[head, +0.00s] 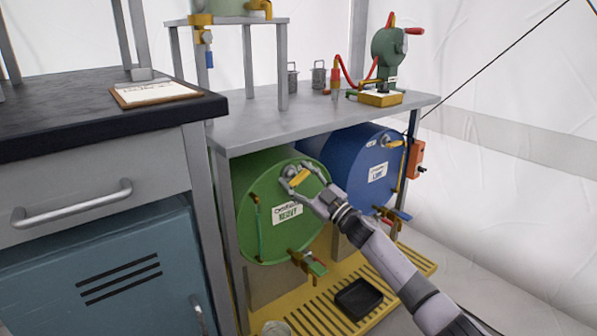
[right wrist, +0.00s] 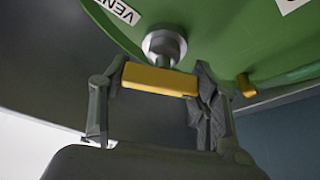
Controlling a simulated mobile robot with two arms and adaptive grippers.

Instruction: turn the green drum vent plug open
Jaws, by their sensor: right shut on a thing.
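The green drum (head: 262,225) lies on its side under the grey bench, its round face with a white label toward me. Its vent plug has a grey round fitting (head: 290,171) and a yellow bar handle (head: 299,178) near the top of the face. In the right wrist view the grey fitting (right wrist: 163,45) sits on the green face and the yellow handle (right wrist: 160,80) spans between my fingers. My right gripper (head: 300,186) is shut on the yellow handle, a finger at each end. My left gripper is not in view.
A blue drum (head: 350,150) lies right of the green one. A tap (head: 309,262) sticks out low on the green drum, above a yellow slatted platform (head: 320,305) with a black tray (head: 359,298). A teal cabinet (head: 110,270) stands at left.

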